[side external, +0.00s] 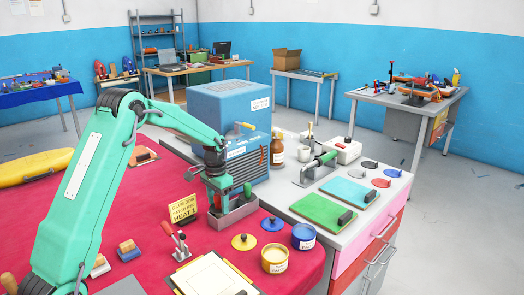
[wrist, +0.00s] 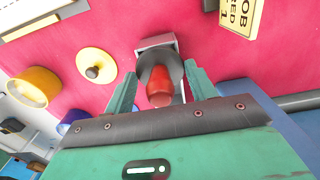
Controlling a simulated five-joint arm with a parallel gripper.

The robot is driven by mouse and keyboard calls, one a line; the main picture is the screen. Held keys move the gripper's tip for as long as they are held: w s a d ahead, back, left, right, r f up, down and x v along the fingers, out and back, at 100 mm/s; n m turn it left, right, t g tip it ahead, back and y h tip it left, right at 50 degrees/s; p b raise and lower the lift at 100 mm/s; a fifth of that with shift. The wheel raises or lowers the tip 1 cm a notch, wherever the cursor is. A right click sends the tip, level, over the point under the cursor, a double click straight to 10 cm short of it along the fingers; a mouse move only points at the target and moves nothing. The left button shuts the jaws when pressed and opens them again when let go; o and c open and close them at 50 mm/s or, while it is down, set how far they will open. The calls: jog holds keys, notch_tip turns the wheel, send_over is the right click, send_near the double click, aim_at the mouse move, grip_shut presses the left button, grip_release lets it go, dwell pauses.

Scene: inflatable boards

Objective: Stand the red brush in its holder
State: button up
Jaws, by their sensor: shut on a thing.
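The red brush (wrist: 160,86) is between the fingers of my gripper (wrist: 162,92) in the wrist view, seen nearly end-on. My gripper is shut on it. In the side view my gripper (side external: 219,194) points down at the grey holder (side external: 236,217), a box-like stand on the red cloth. The holder also shows in the wrist view (wrist: 156,41), just beyond the brush, with a dark rounded part around it. My fingers hide much of the brush, so I cannot tell how deep its lower end sits in the holder.
A blue machine (side external: 228,108) rises close behind. A yellow sign (side external: 183,208) stands to the left. A yellow lid (side external: 243,242), blue lid (side external: 273,224) and open tins (side external: 275,260) lie in front.

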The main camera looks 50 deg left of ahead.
jog(key=shift+f, duration=0.25)
jog(key=shift+f, duration=0.5)
jog(key=o, duration=1)
jog(key=shift+r, duration=0.1)
notch_tip(320, 180, up, 12)
jog(key=shift+r, duration=0.45)
